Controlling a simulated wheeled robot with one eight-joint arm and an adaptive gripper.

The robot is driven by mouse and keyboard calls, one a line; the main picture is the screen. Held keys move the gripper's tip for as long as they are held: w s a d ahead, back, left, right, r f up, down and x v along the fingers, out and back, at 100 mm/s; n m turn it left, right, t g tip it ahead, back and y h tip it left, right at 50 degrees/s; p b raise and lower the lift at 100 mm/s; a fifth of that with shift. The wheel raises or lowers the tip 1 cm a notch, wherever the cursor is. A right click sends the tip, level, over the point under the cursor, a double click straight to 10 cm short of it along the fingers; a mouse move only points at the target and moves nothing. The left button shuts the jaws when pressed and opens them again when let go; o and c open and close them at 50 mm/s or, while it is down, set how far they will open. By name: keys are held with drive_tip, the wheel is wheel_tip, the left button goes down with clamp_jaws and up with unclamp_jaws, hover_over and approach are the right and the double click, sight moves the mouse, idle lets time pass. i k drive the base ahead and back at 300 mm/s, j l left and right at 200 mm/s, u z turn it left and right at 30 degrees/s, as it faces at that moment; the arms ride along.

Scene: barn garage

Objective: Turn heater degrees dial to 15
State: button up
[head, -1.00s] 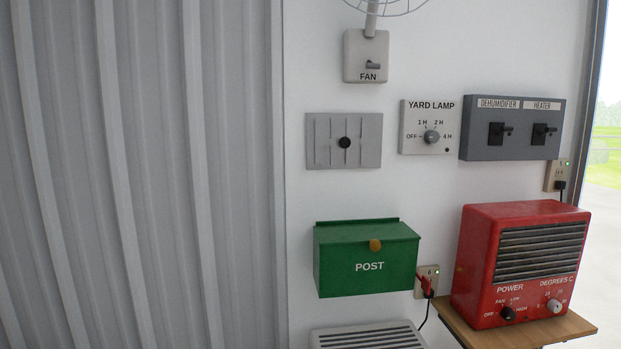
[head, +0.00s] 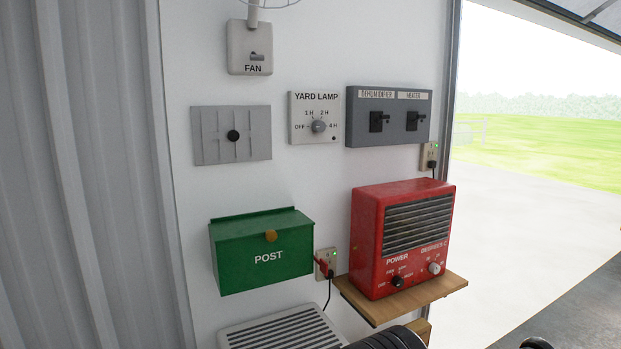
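The red heater (head: 365,240) stands on a small wooden shelf at the right of the head view. Its light-coloured degrees dial (head: 434,268) is on the lower right of the front panel, under the "DEGREES C" label. The numbers around the dial and its pointer are too small to read surely. The black power knob (head: 397,281) is to its left on the same panel. I do not see my gripper in this view, and nothing touches the dial.
The wooden shelf (head: 455,284) juts out under the heater. A green post box (head: 262,262) hangs to its left, with a socket (head: 326,262) between them. A grey switch box (head: 388,138) is above. Dark rounded shapes at the bottom edge are unclear. An open doorway is at right.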

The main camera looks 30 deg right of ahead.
sight(433, 269)
drive_tip(key=z, duration=1.45)
drive_tip(key=i+j+z, duration=0.15)
drive_tip(key=j, duration=0.2)
drive_tip(key=i+j+z, duration=0.15)
drive_tip(key=j, duration=0.15)
drive_tip(key=i, duration=0.15)
drive_tip(key=k+j, duration=0.1)
